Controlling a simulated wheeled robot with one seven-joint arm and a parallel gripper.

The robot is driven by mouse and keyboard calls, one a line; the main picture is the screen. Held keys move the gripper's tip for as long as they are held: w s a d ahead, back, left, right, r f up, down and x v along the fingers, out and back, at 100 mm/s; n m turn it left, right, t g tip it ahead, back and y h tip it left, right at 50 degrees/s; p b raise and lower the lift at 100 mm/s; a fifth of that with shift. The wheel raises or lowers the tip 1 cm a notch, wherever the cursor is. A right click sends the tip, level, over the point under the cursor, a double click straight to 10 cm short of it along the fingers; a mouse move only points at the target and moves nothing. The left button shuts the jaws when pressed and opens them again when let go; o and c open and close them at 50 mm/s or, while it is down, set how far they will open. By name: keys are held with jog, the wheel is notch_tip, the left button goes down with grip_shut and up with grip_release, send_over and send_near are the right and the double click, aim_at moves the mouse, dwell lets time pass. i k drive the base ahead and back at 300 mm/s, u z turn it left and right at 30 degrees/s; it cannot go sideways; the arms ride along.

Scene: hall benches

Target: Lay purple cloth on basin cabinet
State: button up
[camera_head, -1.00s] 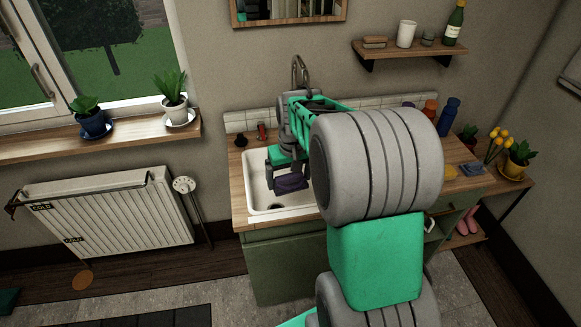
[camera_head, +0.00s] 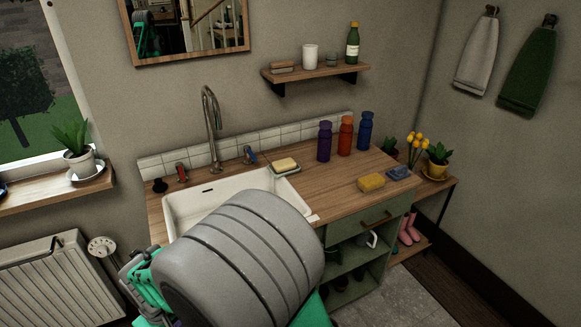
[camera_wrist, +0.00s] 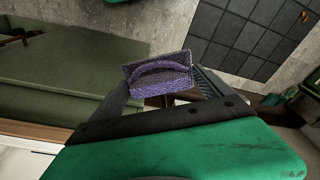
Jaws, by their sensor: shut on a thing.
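The purple cloth (camera_wrist: 160,78) is folded and sits between the two fingers of my gripper (camera_wrist: 163,88) in the wrist view. My gripper is shut on it, out over the floor in front of the cabinet. In the head view my arm hides most of the gripper and cloth at the lower left. The basin cabinet has a wooden top (camera_head: 330,190) with a white basin (camera_head: 183,205) set into its left part. Its green front (camera_wrist: 60,85) shows at the left of the wrist view.
On the top stand purple (camera_head: 324,141), orange (camera_head: 345,135) and blue (camera_head: 365,130) bottles. A yellow sponge (camera_head: 371,182) and a blue item (camera_head: 399,173) lie at the right; soap (camera_head: 285,164) and a tall faucet (camera_head: 212,125) are behind the basin. The top's middle is clear.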

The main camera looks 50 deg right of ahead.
aim_at(328, 194)
jog(key=u, duration=2.5)
jog(key=k, duration=2.5)
jog(key=z, duration=1.45)
